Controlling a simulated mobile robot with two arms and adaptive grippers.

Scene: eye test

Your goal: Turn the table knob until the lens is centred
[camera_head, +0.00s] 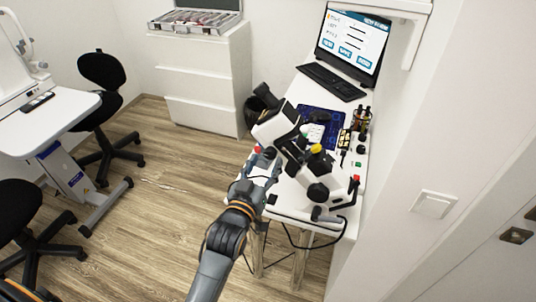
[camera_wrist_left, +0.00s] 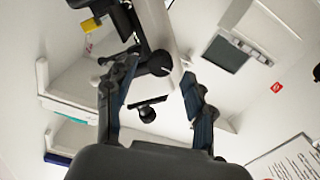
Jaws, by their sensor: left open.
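A white and black optical instrument (camera_head: 292,128) stands on the white desk (camera_head: 283,205). It has a yellow cap (camera_head: 316,148) and a round black knob (camera_head: 318,193) on its near side. I cannot tell which of its dark parts is the table knob, and no lens can be made out. My left gripper (camera_head: 264,165) is at the desk's left edge, just left of the instrument. In the left wrist view its two fingers (camera_wrist_left: 158,78) are apart, with a round black knob (camera_wrist_left: 160,63) on a pale arm showing between them. Contact cannot be told. My right gripper is not in view.
A blue mat (camera_head: 305,112) and small bottles (camera_head: 361,118) lie behind the instrument. A wall bounds the right. Chairs (camera_head: 100,68) and a second table (camera_head: 45,122) stand left; floor between is clear.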

